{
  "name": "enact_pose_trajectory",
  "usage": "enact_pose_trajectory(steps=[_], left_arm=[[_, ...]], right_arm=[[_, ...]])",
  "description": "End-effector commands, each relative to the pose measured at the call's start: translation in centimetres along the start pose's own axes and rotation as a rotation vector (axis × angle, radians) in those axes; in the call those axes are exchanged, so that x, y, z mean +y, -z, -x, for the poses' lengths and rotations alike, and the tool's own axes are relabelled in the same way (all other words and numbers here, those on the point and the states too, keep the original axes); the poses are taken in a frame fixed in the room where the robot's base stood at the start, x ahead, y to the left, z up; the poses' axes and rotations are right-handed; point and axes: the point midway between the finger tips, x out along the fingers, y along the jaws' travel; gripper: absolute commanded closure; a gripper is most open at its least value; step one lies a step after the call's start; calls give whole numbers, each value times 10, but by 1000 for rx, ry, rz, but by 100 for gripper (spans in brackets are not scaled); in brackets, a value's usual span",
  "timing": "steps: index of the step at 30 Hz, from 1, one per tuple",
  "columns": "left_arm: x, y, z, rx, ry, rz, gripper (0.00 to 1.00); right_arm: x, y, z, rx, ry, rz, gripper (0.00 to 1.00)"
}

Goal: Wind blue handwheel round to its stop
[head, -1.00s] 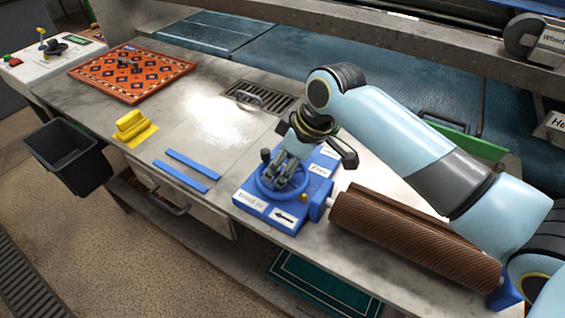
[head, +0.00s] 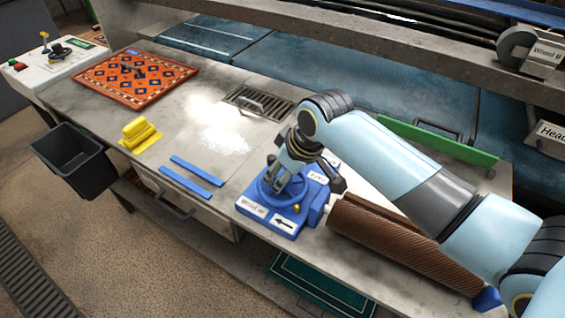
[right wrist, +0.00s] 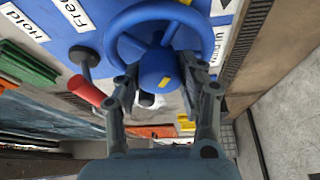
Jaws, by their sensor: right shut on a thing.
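The blue handwheel (head: 264,190) lies on a blue base (head: 268,222) at the front of the bench. My right gripper (head: 276,184) reaches down onto it from above. The base carries a "Wound in" label, an arrow plate (head: 285,223) and "Free" and "Hold" labels (right wrist: 25,20). My left gripper is out of view.
A brown ribbed roller (head: 400,240) lies right of the base. A red-handled lever (right wrist: 87,91) stands near the wheel. Two blue strips (head: 190,182), a yellow block (head: 140,132) and a patterned rug piece (head: 135,78) lie to the left. A black bin (head: 75,160) hangs off the bench.

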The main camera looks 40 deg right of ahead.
Motion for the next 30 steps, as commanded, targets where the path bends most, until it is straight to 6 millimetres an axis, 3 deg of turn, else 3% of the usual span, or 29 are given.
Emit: enact_pose_trajectory(steps=[7, 8, 9, 20, 30], left_arm=[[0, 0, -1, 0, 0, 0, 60], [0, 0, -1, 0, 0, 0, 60], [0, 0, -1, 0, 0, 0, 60], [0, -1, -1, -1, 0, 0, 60], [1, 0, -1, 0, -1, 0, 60]], right_arm=[[0, 1, 0, 4, 0, -1, 93], [0, 1, 0, 4, 0, -1, 57], [0, 1, 0, 4, 0, -1, 52], [1, 1, 6, 5, -2, 0, 52], [1, 1, 76, 5, -3, 2, 52]])
